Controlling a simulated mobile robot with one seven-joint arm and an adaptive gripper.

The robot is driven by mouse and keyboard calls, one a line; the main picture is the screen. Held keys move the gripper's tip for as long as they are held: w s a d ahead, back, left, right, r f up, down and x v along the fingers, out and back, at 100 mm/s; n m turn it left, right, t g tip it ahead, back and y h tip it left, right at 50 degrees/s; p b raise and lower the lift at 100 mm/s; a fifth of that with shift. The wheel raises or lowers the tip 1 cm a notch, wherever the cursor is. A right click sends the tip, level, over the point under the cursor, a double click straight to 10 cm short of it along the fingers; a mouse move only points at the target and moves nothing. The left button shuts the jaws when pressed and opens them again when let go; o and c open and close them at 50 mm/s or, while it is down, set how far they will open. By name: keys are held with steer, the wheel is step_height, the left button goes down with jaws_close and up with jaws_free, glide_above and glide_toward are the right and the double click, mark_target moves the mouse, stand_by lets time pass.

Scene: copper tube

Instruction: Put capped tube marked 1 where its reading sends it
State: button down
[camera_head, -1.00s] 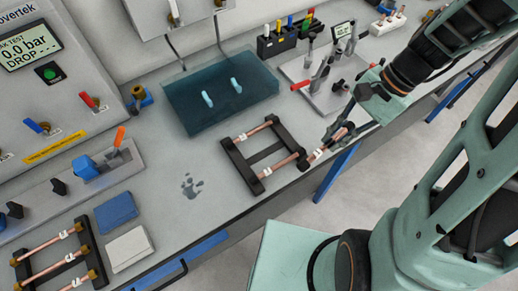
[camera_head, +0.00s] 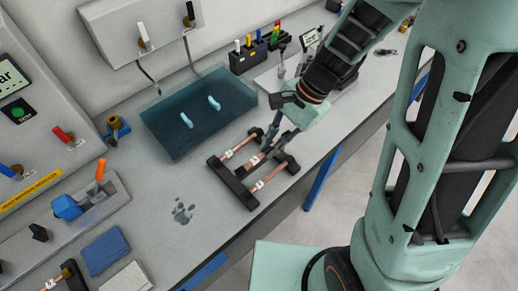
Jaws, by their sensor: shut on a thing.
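My gripper (camera_head: 268,148) is over the middle of a black two-rail rack (camera_head: 236,190) on the bench, reaching down from the right. It is shut, but the thing between its fingers is mostly hidden, so I cannot tell its marking. Whether the held thing touches the rack is unclear.
A dark teal mat (camera_head: 175,137) with two pale blue pieces lies behind the rack. A blue sponge (camera_head: 105,250) and a white pad (camera_head: 128,279) lie at front left. Bench around the grey handprint-like mark (camera_head: 183,212) is clear.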

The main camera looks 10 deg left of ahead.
steer(key=a+f, duration=0.1)
steer(key=w+a+f+b, duration=0.1)
steer(key=a+f+b, duration=0.1)
steer(key=f, duration=0.1)
steer(key=shift+w, duration=0.15)
steer(key=f+b, duration=0.2)
steer(key=f, duration=0.1)
steer(key=shift+w+a, duration=0.15)
steer(key=shift+a, duration=0.05)
steer(key=shift+f+b, duration=0.35)
steer(key=shift+b, duration=0.1)
steer(key=shift+f, duration=0.2)
steer(key=c, duration=2)
jaws_free()
steer(key=shift+r, duration=0.15)
